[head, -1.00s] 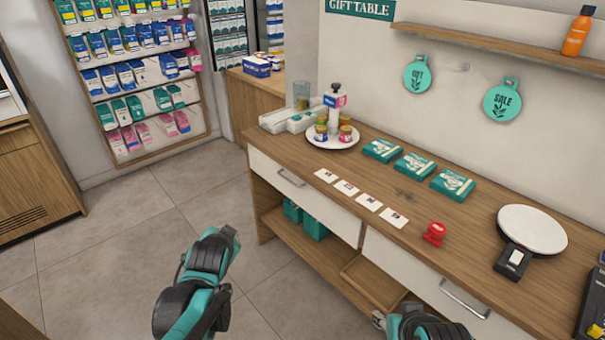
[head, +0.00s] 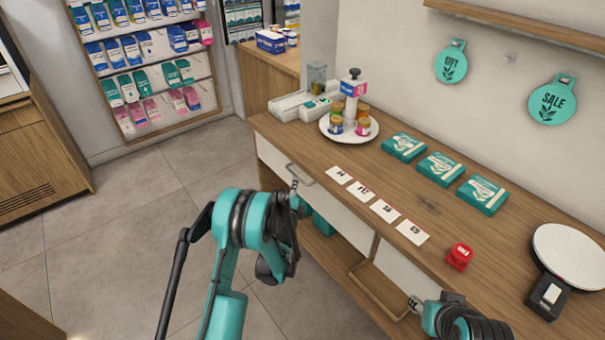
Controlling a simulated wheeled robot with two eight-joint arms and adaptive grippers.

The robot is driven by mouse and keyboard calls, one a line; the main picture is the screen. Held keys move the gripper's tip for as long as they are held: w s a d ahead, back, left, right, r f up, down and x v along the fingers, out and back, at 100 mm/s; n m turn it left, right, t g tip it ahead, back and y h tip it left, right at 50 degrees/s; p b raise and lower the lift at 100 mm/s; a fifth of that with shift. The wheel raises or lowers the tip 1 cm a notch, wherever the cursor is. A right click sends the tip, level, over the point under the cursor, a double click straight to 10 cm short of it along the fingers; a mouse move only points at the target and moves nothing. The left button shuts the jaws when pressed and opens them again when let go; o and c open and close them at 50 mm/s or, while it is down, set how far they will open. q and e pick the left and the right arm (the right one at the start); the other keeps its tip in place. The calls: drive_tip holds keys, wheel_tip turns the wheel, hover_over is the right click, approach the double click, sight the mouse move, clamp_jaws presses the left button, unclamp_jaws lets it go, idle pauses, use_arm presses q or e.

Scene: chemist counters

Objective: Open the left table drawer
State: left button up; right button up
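The left drawer (head: 335,212) is a white front panel under the wooden gift table (head: 290,133). It looks shut, flush with the table's front. Its metal bar handle (head: 300,175) shows near the panel's upper left. My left gripper (head: 295,187) is right at the handle, with its tip just below it; whether it touches is too small to tell. Its finger opening is hidden by its own wrist. My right gripper (head: 415,303) is low in front of the right drawer (head: 405,280), whose handle is hidden behind my arm. Its fingers are too small to read.
On the tabletop stand a round white tray (head: 328,130) with jars and a pump bottle (head: 352,95), teal boxes (head: 440,168), price cards (head: 383,210), a red stamp (head: 459,257) and a white scale (head: 570,255). Free floor (head: 120,240) lies to the left.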

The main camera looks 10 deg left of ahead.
sight(297, 176)
use_arm(q)
drive_tip(key=w, duration=0.2)
drive_tip(key=w+b, duration=0.1)
drive_tip(key=w, duration=0.1)
drive_tip(key=w+a+f+b, duration=0.1)
drive_tip(key=w, duration=0.1)
drive_tip(key=shift+w, duration=0.55)
clamp_jaws()
